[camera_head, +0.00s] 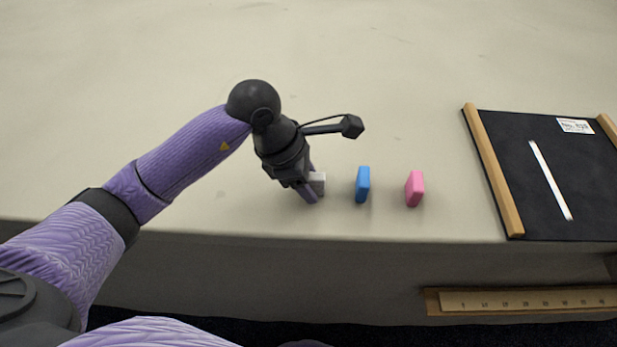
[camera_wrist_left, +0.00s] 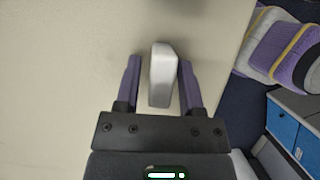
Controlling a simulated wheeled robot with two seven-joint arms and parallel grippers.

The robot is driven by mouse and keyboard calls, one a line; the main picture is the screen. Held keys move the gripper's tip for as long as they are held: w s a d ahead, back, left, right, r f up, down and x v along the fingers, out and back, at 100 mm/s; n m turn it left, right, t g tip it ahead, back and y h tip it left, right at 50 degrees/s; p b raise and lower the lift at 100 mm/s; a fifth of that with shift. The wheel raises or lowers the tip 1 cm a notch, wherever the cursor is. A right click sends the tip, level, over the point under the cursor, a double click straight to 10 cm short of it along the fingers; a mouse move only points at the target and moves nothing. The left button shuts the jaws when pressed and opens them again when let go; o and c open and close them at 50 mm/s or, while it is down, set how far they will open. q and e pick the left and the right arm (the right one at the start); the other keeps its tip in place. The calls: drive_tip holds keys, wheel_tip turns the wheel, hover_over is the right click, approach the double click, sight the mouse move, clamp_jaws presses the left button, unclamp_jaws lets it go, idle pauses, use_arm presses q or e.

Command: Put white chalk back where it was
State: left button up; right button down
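The white chalk (camera_head: 318,183) is a small pale block on the cream cloth near the table's front edge. My left gripper (camera_head: 309,191) points down at it, with a purple finger partly covering the chalk in the head view. In the left wrist view, the chalk (camera_wrist_left: 162,75) lies between the two fingers of the left gripper (camera_wrist_left: 159,62). Narrow gaps show on both sides of it, so the gripper is open around it. My right gripper is not in view.
A blue block (camera_head: 362,184) and a pink block (camera_head: 414,188) stand in a row to the right of the chalk. Farther right lies a black board (camera_head: 510,165) with wooden side rails and a thin white strip (camera_head: 551,180). A wooden ruler (camera_head: 530,300) is below the table edge. The cloth behind is clear.

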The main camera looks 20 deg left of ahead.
use_arm(q)
drive_tip(key=shift+o, duration=0.3)
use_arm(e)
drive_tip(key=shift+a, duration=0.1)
use_arm(q)
drive_tip(key=shift+r, duration=0.25)
drive_tip(key=p+v, duration=0.3)
drive_tip(key=v, duration=0.9)
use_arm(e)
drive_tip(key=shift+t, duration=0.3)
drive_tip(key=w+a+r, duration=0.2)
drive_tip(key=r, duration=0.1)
use_arm(q)
drive_tip(key=shift+a+f, duration=0.1)
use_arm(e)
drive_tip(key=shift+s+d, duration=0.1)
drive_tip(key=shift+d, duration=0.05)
use_arm(q)
drive_tip(key=shift+s, duration=0.1)
